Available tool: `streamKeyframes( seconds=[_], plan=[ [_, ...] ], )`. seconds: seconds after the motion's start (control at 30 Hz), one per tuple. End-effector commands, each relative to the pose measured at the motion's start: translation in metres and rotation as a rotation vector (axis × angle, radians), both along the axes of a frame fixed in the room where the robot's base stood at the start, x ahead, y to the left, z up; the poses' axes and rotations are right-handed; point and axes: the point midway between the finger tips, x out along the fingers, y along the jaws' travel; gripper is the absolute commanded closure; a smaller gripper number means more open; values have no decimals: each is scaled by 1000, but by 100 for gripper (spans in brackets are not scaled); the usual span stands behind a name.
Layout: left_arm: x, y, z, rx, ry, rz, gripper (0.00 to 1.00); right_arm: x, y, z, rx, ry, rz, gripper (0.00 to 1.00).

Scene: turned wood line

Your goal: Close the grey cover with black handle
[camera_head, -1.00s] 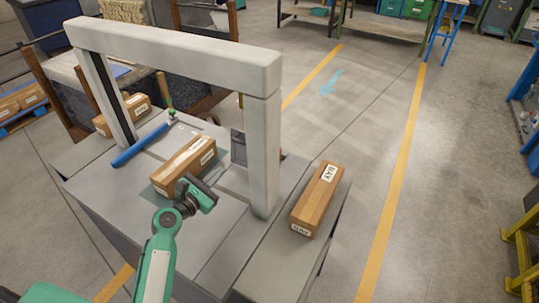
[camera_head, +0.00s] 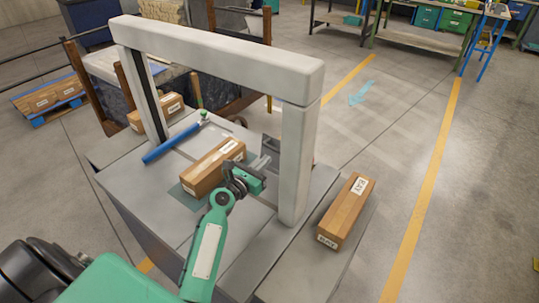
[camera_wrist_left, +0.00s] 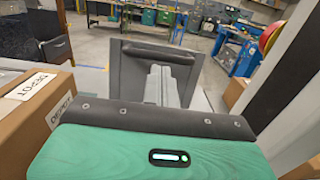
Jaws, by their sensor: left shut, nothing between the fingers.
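The grey cover (camera_head: 272,147) stands raised beside the right post of the frame on the machine table, partly hidden by my left gripper. In the left wrist view the cover (camera_wrist_left: 122,75) is a tilted grey panel with a dark handle bar (camera_wrist_left: 155,50) across its upper part. My left gripper (camera_head: 263,162) is shut and empty, right of the cardboard box and close in front of the cover. In the left wrist view its fingers (camera_wrist_left: 163,82) point at the panel below the handle; I cannot tell whether they touch it. My right gripper is not in view.
A cardboard box (camera_head: 212,168) lies left of my gripper, close to it. A thick grey frame (camera_head: 220,55) arches over the table. A blue tool (camera_head: 172,142) lies under it. Another box (camera_head: 346,209) lies on the right ledge. Open floor lies to the right.

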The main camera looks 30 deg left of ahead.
Motion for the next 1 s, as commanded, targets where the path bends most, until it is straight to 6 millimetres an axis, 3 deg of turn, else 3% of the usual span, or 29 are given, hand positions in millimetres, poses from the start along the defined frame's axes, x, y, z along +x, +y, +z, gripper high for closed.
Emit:
streamKeyframes(
  seconds=[0.1, 0.3, 0.77, 1.0],
  plan=[
    [17, -3, 2, 1, -1, 0, 100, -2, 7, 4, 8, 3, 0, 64],
    [31, -5, 1, 0, 0, -1, 100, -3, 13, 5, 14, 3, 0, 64],
    [33, -5, 2, 2, 4, 0, 100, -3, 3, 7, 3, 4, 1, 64],
    [39, -6, 10, 9, 49, 0, 100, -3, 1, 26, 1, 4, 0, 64]
  ],
)
